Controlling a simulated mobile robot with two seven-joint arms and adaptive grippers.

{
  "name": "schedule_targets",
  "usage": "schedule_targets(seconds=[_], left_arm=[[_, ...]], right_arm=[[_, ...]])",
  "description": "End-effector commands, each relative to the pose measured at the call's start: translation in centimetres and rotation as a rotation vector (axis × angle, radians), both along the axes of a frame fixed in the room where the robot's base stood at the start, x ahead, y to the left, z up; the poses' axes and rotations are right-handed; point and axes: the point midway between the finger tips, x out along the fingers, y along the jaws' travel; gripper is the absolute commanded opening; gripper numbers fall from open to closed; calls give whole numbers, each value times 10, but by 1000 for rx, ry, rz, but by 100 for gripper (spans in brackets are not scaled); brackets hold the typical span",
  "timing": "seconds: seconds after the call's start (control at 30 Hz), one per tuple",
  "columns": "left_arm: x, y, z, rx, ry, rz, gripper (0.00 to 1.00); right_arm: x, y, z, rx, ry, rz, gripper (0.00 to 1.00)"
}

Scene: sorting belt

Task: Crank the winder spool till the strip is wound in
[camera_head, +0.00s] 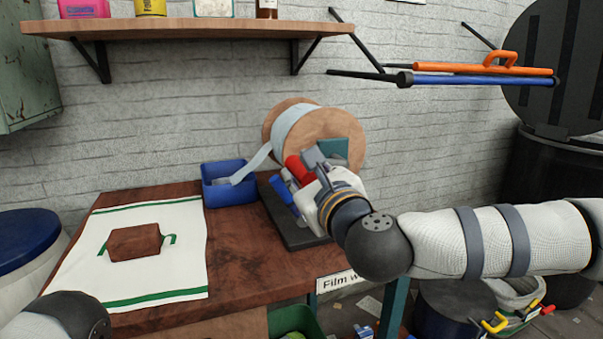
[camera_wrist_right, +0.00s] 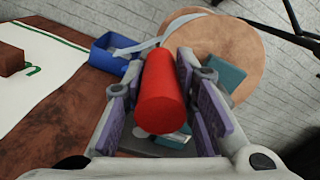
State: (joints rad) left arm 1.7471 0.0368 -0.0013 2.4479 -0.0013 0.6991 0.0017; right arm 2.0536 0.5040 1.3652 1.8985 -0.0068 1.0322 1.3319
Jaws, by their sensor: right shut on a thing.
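The winder spool (camera_head: 330,128) has wooden flanges and stands at the back of the table, its pale strip (camera_head: 258,160) running down to the left into a blue bin (camera_head: 225,186). The spool also shows in the right wrist view (camera_wrist_right: 225,50). My right gripper (camera_head: 310,178) is at the spool's front, shut on the red crank handle (camera_head: 298,170). In the right wrist view the handle (camera_wrist_right: 160,95) lies between the purple finger pads. My left arm shows only at the lower left edge; its gripper is out of frame.
A brown block (camera_head: 134,243) lies on a white cloth with green stripes (camera_head: 150,286) on the table's left. A blue handle (camera_head: 282,190) stands beside the red one, above the dark winder base (camera_head: 290,232). A wooden shelf (camera_head: 190,28) hangs above.

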Motion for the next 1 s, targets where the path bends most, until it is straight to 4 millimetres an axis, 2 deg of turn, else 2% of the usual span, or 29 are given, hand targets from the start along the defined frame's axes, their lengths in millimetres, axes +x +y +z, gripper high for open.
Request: schedule_targets(seconds=[0.3,0.33,0.4,0.77,0.87,1.0], left_arm=[[0,0,0,0,0,0,47],[0,0,0,0,0,0,47],[0,0,0,0,0,0,47],[0,0,0,0,0,0,47],[0,0,0,0,0,0,47],[0,0,0,0,0,0,47]], right_arm=[[0,-1,0,1,1,-1,0],[0,-1,0,1,1,-1,30],[0,-1,-1,0,2,-2,46],[-4,-2,0,0,1,0,46],[-21,-8,0,1,1,0,46],[-58,-22,0,1,1,1,46]])
